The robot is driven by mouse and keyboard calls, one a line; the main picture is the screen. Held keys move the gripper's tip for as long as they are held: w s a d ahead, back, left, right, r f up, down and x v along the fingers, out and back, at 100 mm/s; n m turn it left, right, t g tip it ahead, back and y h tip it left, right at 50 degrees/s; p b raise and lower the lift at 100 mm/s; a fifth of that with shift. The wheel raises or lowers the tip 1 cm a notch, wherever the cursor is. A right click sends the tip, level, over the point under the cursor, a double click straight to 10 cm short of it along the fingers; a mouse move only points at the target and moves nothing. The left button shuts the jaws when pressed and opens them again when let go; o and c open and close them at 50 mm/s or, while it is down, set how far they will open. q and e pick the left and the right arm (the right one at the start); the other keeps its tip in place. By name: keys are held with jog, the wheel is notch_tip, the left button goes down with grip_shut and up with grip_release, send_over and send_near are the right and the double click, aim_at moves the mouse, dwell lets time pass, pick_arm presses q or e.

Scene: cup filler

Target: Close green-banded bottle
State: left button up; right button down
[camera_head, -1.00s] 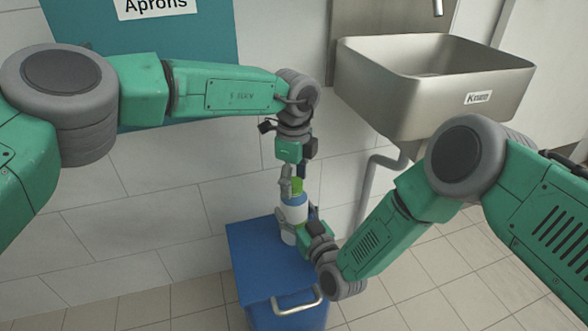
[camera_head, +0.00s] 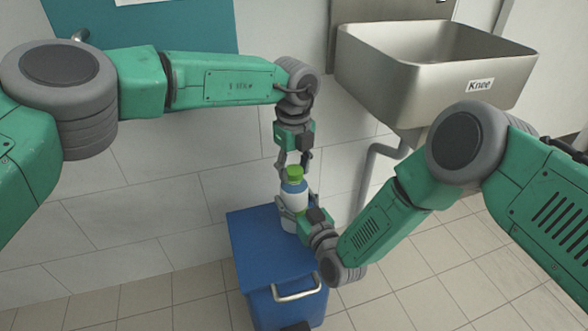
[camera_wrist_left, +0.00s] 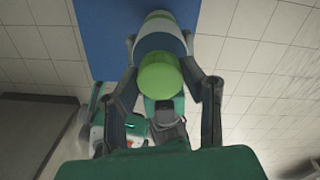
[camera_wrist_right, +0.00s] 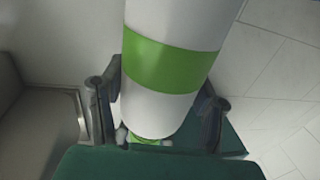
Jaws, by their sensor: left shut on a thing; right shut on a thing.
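The green-banded bottle (camera_head: 293,199) stands roughly upright above the blue bin, white below with a blue shoulder and a green cap (camera_head: 295,172) on top. Its green band (camera_wrist_right: 172,65) shows in the right wrist view. My right gripper (camera_head: 297,212) is shut on the bottle's lower body. My left gripper (camera_wrist_left: 159,40) comes from above; its fingers pass both sides of the cap (camera_wrist_left: 160,75), with the tips beside the blue shoulder, shut on the bottle's top. Whether the fingers press on the cap itself is hard to tell.
A blue bin (camera_head: 262,245) with a metal handle (camera_head: 297,288) is below the bottle. A metal sink (camera_head: 435,75) with a pipe is on the wall at right. A teal board (camera_head: 165,25) hangs at upper left. Tiled floor is clear around the bin.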

pick_arm(q)
jog(key=m, duration=0.4)
jog(key=shift+m, duration=0.3)
jog(key=m, duration=0.8)
jog(key=shift+w+m, duration=0.1)
jog(key=shift+m, duration=0.3)
jog(key=m, duration=1.6)
jog(key=shift+m, duration=0.3)
jog(key=o, duration=1.3)
